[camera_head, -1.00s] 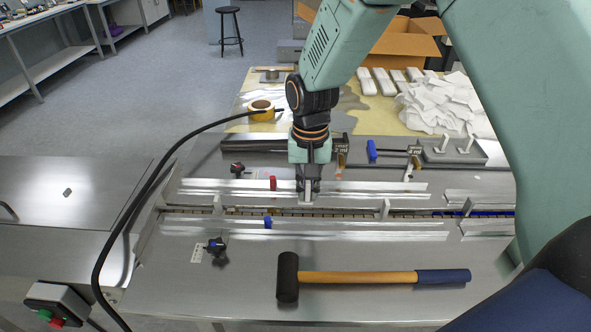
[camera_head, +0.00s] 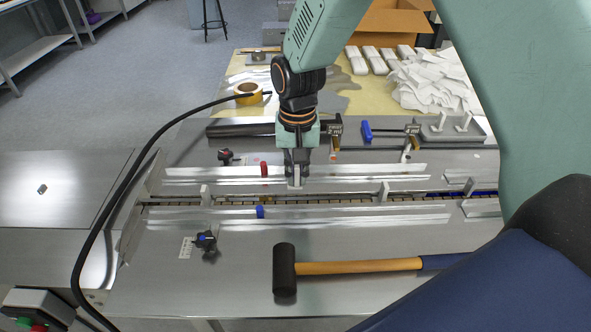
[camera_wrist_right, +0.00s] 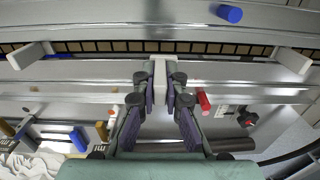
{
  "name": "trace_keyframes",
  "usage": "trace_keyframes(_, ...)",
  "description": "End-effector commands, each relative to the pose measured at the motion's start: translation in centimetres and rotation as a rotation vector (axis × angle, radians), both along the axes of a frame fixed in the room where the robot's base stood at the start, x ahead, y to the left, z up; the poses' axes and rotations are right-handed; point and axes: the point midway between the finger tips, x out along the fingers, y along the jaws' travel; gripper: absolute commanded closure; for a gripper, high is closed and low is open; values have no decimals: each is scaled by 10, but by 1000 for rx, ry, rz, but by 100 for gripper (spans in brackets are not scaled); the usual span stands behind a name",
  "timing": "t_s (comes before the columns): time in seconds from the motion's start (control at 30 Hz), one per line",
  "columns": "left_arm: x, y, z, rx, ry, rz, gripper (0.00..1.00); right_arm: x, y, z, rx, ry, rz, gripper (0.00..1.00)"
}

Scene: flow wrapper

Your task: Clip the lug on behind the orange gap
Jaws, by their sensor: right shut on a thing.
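My right gripper (camera_head: 296,178) is shut on a pale grey lug (camera_wrist_right: 159,75). It holds the lug over the near side of the back guide rail, just behind the chain channel. In the right wrist view the lug is upright between the two finger pads, its end close to the chain (camera_wrist_right: 190,47); I cannot tell whether they touch. Two similar lugs stand on the chain, one to the left (camera_head: 205,195) and one to the right (camera_head: 384,191). My left gripper is not in view.
A mallet (camera_head: 285,270) lies in front. A tray (camera_head: 432,134) with two upright lugs stands at back right. A black cable (camera_head: 100,225) arches at left.

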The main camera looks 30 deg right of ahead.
Motion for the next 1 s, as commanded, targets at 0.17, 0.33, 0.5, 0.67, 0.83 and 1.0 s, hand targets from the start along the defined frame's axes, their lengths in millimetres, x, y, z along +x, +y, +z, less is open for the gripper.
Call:
trace_keyframes(0.17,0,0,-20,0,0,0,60,2,1,-19,0,0,1,100)
trace_keyframes(0.33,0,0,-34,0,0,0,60,3,1,-33,-1,0,1,100)
trace_keyframes(0.5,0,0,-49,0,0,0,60,4,1,-46,0,0,0,100)
trace_keyframes(0.67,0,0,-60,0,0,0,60,4,0,-57,0,0,0,100)
trace_keyframes(0.83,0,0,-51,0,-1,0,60,4,1,-59,0,0,0,100)
trace_keyframes(1.0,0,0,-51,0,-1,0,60,4,1,-60,0,0,0,100)
